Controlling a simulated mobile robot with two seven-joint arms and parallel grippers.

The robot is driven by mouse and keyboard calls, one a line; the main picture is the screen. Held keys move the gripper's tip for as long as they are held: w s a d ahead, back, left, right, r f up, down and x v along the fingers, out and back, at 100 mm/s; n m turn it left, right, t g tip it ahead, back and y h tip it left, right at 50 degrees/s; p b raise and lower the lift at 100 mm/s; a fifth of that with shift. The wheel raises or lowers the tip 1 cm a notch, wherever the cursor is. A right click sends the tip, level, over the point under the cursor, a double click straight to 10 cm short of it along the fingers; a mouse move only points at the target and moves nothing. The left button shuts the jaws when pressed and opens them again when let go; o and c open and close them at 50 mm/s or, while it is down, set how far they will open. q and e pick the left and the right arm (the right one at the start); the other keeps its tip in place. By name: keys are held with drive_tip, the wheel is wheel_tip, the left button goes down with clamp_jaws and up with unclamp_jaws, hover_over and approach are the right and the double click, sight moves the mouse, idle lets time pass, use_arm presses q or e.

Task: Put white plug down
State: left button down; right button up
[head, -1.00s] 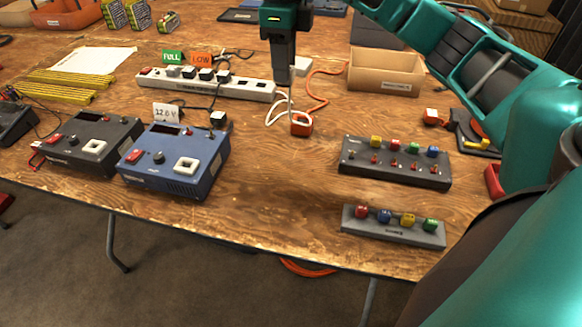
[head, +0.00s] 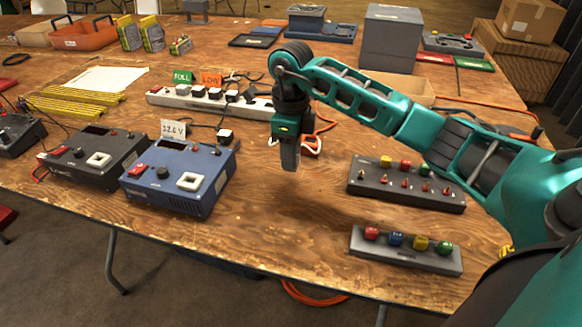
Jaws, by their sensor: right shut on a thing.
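My right gripper (head: 289,168) points down above the middle of the table, right of the blue charger (head: 178,176). Its jaws are shut and seem to hold the white plug, which I cannot make out between the fingers. My left gripper is not in view.
An orange plug (head: 311,147) sits close behind the gripper. A dark switch panel (head: 405,188) and a panel with coloured knobs (head: 405,250) lie to the right. A grey charger (head: 92,158) stands at left. The wood between the blue charger and the panels is clear.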

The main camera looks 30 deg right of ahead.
drive_tip(key=shift+f+b, duration=0.3)
drive_tip(key=shift+f, duration=1.65)
drive_tip(key=shift+f, duration=0.1)
drive_tip(key=shift+f, duration=0.15)
drive_tip(key=o, duration=1.1)
drive_tip(key=shift+r, duration=0.4)
wheel_tip(320, 180, up, 12)
drive_tip(key=shift+f+p, duration=0.15)
drive_tip(key=shift+p, duration=0.85)
